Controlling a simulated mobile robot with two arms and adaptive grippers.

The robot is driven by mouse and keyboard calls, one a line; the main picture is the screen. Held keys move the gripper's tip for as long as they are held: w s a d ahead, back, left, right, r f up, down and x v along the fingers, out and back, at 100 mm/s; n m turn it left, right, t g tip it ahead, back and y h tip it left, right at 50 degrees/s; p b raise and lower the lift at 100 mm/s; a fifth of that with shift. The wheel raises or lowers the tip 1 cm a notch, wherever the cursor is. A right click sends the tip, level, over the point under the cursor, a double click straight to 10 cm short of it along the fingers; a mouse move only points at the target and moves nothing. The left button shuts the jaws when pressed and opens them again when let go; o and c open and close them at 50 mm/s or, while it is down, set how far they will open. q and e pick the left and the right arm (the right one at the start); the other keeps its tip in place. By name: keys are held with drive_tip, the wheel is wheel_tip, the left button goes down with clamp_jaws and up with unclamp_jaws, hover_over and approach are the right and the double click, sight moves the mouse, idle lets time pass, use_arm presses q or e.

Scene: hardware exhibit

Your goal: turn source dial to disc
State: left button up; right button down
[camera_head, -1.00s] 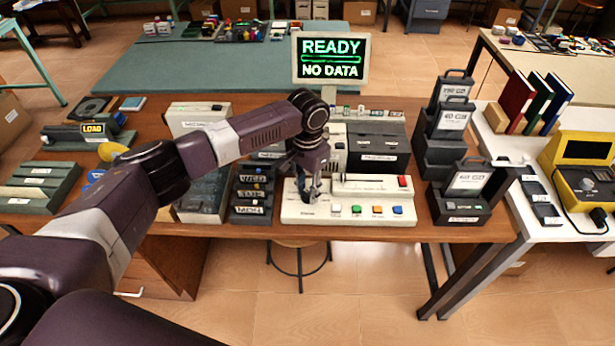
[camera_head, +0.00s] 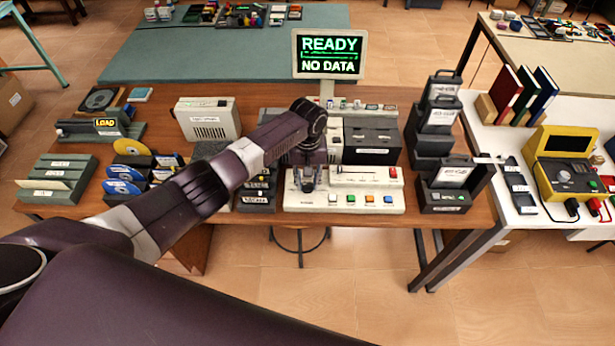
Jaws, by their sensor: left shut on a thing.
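A cream console (camera_head: 345,201) with a row of coloured buttons and a red button stands at the front edge of the wooden table. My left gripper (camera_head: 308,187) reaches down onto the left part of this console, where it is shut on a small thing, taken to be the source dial. The gripper hides the dial, so its pointer and the setting cannot be read. My right gripper is not in view.
A disc rack (camera_head: 135,172) and grey card trays (camera_head: 58,178) stand at the left. Dark cartridge units (camera_head: 436,130) stand right of the console. A white table (camera_head: 525,218) with a yellow device (camera_head: 567,165) is at the far right.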

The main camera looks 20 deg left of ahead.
sight(308, 184)
use_arm(q)
drive_tip(key=shift+w+r+n+p, duration=0.1)
drive_tip(key=shift+n+p, duration=0.2)
drive_tip(key=shift+n, duration=0.3)
drive_tip(key=o, duration=1.1)
wheel_tip(308, 184, up, 12)
idle(0.4)
